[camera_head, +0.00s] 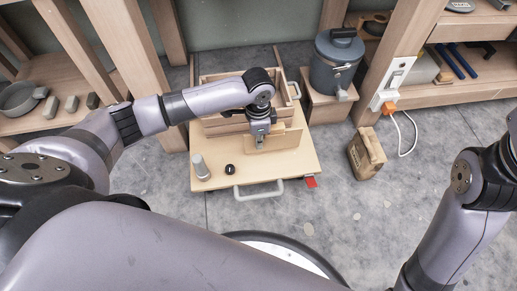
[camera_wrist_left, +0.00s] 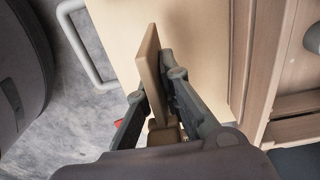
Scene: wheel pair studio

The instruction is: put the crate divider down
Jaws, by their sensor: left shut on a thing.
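The crate divider is a thin light-wood panel (camera_head: 285,137) at the front of the wooden crate in the head view. It also shows upright on edge between the fingers in the left wrist view (camera_wrist_left: 150,65). My left gripper (camera_head: 260,143) is shut on the divider; its fingers show on both sides of the panel in the left wrist view (camera_wrist_left: 157,98). The wooden crate (camera_head: 212,128) stands on a board with a grey handle (camera_head: 298,180). I cannot tell whether the divider touches the board. My right arm shows at the right, but its gripper is out of view.
A grey cylinder (camera_head: 200,167) and a small black round piece (camera_head: 230,169) sit on the board's front left. A grey lidded canister (camera_head: 336,62) stands behind right. A brown block-like package (camera_head: 366,154) is on the floor at right. The board's front middle is mostly clear.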

